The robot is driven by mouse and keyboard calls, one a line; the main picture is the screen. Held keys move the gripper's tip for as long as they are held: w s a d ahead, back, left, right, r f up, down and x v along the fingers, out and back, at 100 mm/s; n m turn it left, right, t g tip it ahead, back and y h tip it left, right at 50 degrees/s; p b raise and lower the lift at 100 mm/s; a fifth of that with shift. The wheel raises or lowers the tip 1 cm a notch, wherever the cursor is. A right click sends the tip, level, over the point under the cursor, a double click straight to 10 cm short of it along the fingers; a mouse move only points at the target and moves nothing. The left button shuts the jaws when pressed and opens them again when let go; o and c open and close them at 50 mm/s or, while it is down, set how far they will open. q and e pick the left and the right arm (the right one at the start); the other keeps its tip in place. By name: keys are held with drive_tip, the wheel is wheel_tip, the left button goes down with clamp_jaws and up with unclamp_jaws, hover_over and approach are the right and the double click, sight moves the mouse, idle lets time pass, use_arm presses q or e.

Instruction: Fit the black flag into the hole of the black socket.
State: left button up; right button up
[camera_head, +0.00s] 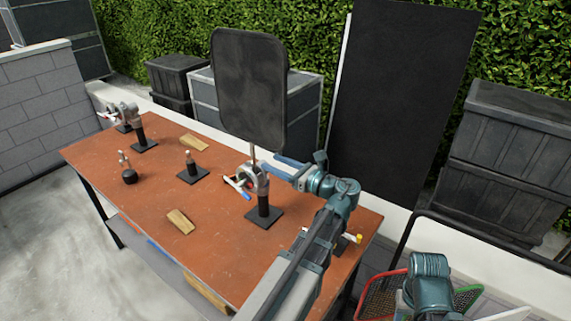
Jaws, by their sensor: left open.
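The black flag (250,85) is a large rounded panel standing upright above the table, on a thin rod that runs down from its lower edge. The rod's lower end meets the grey clamp-like head of the black socket (263,207), which stands on a square black base. I cannot tell how deep the rod sits in the hole. My left gripper (280,161) is open just right of the rod, close to the socket head; its fingertips are small and partly hard to make out. My right gripper is not in view.
The orange-brown table (130,205) holds other black-based stands (143,143), (192,173), a round black piece (130,176) and wooden blocks (180,221), (194,143). A tall black panel (400,95) stands behind at right. Stacked black crates (500,150) and red and green baskets (375,298) are at right.

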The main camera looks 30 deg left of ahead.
sight(253, 154)
use_arm(q)
drive_tip(key=shift+w+a, duration=0.2)
drive_tip(key=shift+a, duration=2.05)
drive_tip(key=shift+w+a, duration=0.15)
drive_tip(key=shift+a, duration=2.05)
clamp_jaws()
drive_tip(key=shift+r+p, duration=4.55)
drive_tip(key=shift+f, duration=0.1)
